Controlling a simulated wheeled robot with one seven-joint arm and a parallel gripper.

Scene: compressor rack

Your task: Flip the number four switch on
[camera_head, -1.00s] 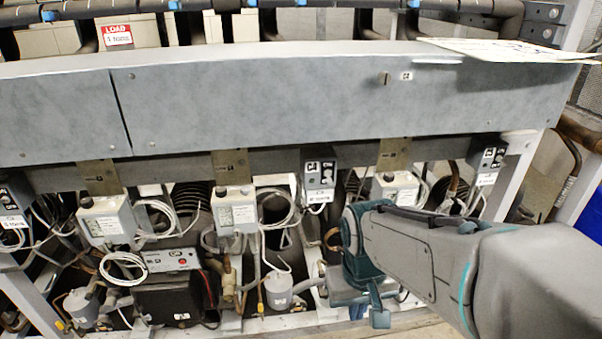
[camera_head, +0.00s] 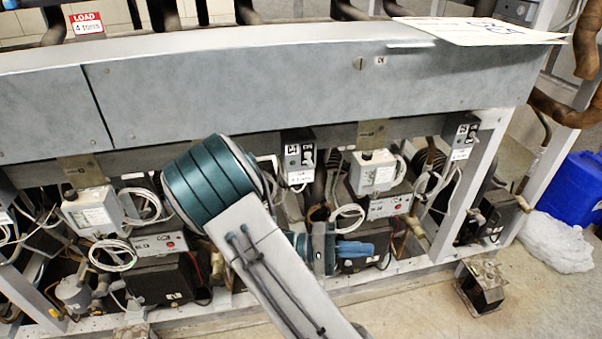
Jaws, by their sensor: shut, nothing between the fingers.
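The number four switch is a small dark box labelled C4 (camera_head: 298,150), with a white label below it. It hangs under the grey beam near the picture's middle. Its toggle is too small to tell whether it is up or down. My gripper (camera_head: 370,250) is teal-blue, shut and empty. It points right, below and to the right of the C4 box and apart from it. My arm passes left of the box and does not cover it. A similar switch box labelled C5 (camera_head: 461,136) is farther right.
The long grey panel (camera_head: 250,85) runs above the switches, with a paper sheet (camera_head: 480,30) on its right end. Compressors, wires and pale boxes (camera_head: 375,172) crowd below. A blue jug (camera_head: 572,190) and a loose part (camera_head: 483,285) stand on the floor at right.

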